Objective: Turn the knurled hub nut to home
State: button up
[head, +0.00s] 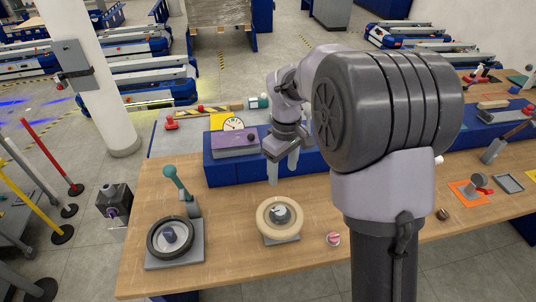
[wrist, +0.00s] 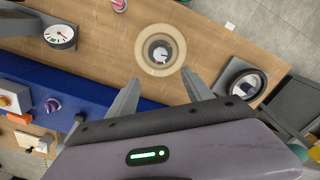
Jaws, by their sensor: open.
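A cream ring (head: 263,226) with a round grey hub nut (head: 281,214) at its centre sits on a grey base plate on the wooden bench. In the wrist view the cream ring (wrist: 142,50) and the hub nut (wrist: 160,52) lie just beyond the fingertips. Knurling and any home mark are too small to make out. My gripper (head: 282,174) is open and empty, above and behind the ring in the head view, fingers pointing down. Its two spread fingers also show in the wrist view (wrist: 160,79), apart from the nut.
A black-rimmed dial fixture (head: 155,246) with a green-handled lever (head: 178,185) stands left of the ring. A small pink-and-white knob (head: 333,239) lies right. A blue box (head: 222,173) with a gauge (head: 233,125) above it stands behind. Bare bench surrounds the ring.

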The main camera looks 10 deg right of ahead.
aim_at(281, 210)
notch_tip(281, 210, down, 18)
jog(key=b, duration=0.4)
jog(key=shift+s+r, duration=0.1)
grip_shut()
